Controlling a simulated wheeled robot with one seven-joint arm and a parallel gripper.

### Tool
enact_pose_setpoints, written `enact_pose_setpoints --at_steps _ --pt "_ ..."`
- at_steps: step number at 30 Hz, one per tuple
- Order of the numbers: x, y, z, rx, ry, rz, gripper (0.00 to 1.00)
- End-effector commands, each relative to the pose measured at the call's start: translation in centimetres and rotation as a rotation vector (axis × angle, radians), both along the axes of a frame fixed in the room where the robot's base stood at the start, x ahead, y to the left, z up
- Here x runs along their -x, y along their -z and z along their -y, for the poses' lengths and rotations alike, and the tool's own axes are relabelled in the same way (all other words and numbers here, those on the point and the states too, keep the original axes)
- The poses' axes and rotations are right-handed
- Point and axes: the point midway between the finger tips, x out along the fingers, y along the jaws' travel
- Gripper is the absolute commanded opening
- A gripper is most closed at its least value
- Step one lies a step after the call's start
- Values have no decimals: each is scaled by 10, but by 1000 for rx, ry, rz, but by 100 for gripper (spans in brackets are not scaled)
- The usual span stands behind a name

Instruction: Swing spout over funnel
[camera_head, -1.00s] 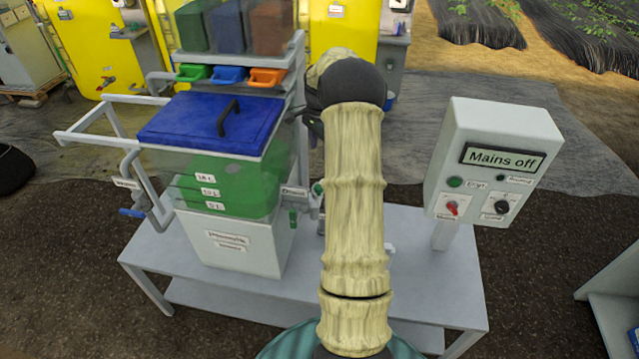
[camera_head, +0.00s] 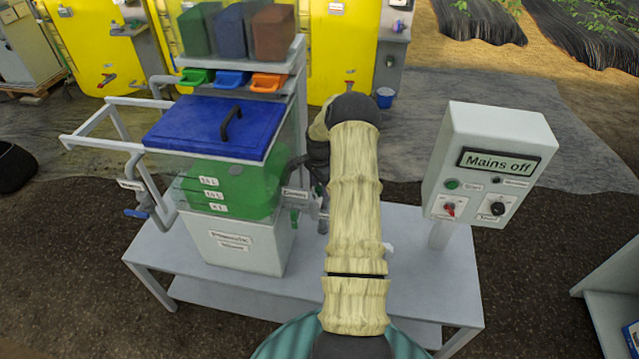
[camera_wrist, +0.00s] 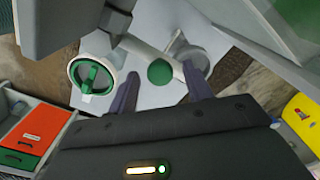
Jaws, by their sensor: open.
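My gripper (camera_wrist: 161,72) is open in the wrist view, its two dark fingers on either side of a round green knob (camera_wrist: 160,72). I cannot tell whether they touch it. The knob sits by a pale pipe (camera_wrist: 142,52), which looks like the spout. A grey round rim (camera_wrist: 190,58), perhaps the funnel, lies at the pipe's right end, partly behind the right finger. A white ring with a green handle (camera_wrist: 92,78) is to the left. In the head view my arm hides most of this area; a short grey pipe (camera_head: 309,207) shows beside the tank's label.
The clear tank (camera_head: 235,185) with green contents and a blue lid (camera_head: 213,127) stands on a grey bench (camera_head: 185,264). A control box (camera_head: 488,165) reading "Mains off" stands to the right. A crank handle (camera_head: 137,213) sticks out at left. Coloured bins (camera_head: 231,79) are above.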

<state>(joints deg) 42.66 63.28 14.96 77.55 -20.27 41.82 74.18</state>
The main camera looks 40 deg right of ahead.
Motion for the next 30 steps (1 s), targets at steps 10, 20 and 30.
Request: enact_pose_setpoints --at_steps 10,20,30 --pt "0 1 0 0 1 1 34" --pt "-3 0 -2 3 -6 3 0" --pt "-4 0 -6 3 40 6 0"
